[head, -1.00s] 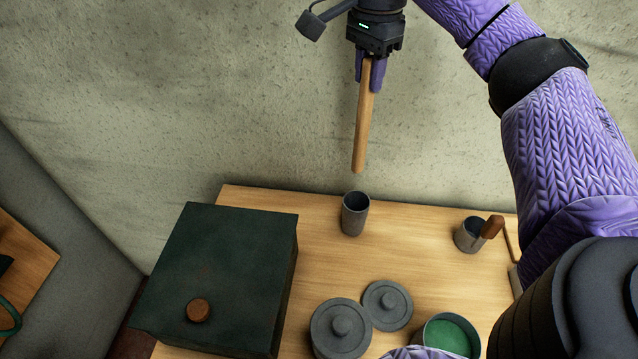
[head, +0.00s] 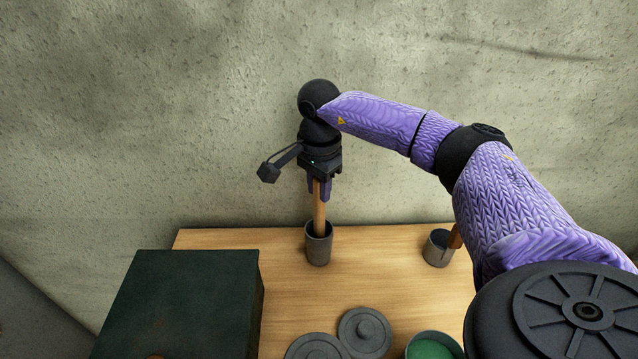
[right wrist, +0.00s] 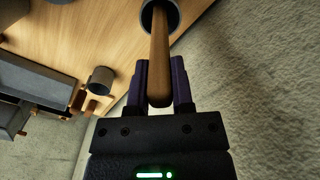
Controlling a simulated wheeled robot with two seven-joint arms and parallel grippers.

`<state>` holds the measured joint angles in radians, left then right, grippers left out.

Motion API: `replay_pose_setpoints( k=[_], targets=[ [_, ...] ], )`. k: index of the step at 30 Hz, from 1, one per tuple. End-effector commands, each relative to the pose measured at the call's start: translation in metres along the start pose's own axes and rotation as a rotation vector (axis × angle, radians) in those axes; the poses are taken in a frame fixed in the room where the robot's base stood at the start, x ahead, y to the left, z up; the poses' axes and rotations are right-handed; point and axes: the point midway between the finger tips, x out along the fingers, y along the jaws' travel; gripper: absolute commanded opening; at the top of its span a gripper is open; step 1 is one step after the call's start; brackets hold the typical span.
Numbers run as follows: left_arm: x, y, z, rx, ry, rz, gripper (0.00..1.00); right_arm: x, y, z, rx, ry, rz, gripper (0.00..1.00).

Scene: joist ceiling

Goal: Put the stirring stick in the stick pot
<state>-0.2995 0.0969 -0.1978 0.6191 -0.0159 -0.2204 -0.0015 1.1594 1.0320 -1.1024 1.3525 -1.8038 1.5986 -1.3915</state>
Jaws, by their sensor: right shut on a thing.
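The wooden stirring stick (head: 319,212) stands nearly upright, its lower end inside the mouth of the grey stick pot (head: 319,250). My right gripper (head: 319,192) is shut on the upper part of the stick, above the pot's rim. In the right wrist view the stick (right wrist: 159,60) lies between the purple fingers of the gripper (right wrist: 158,85), and its far end goes into the pot (right wrist: 172,12). The pot hides the lower end, so I cannot tell whether it touches the bottom. My left gripper is not in view.
A dark green box (head: 185,300) stands at the table's left. A small grey cup with a wooden handle (head: 437,250) stands at the right. Grey lids (head: 364,332) and a green-filled pot (head: 432,347) are at the front. The wall is close behind the table (head: 285,285).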

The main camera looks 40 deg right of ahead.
Motion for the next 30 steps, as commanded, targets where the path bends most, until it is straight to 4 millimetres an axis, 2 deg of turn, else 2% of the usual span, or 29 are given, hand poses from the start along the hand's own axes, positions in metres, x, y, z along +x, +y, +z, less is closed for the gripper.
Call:
replay_pose_setpoints(
  k=[2,3,7,14,17,20,27,30],
  targets=[
    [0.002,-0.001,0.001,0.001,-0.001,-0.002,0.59,0.003,0.000,0.000,0.000,0.000,0.001,0.00],
    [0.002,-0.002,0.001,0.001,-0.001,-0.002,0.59,0.003,0.000,0.000,0.000,0.000,0.000,0.35],
    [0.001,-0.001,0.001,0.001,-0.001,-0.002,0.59,0.002,0.000,0.000,0.000,0.000,0.000,0.62],
    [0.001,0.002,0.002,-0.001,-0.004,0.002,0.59,0.002,0.000,0.000,0.000,0.000,0.000,0.64],
    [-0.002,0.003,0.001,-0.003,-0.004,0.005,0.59,-0.004,0.000,0.000,0.000,0.000,-0.001,0.64],
    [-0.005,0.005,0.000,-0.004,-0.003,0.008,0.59,-0.024,-0.001,0.000,0.000,0.001,-0.003,0.64],
    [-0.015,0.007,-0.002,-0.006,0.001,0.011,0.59,-0.093,-0.001,0.000,0.000,0.000,-0.006,0.64],
    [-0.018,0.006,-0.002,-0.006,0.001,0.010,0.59,-0.111,-0.001,0.000,-0.001,0.000,-0.003,0.64]
  ],
)
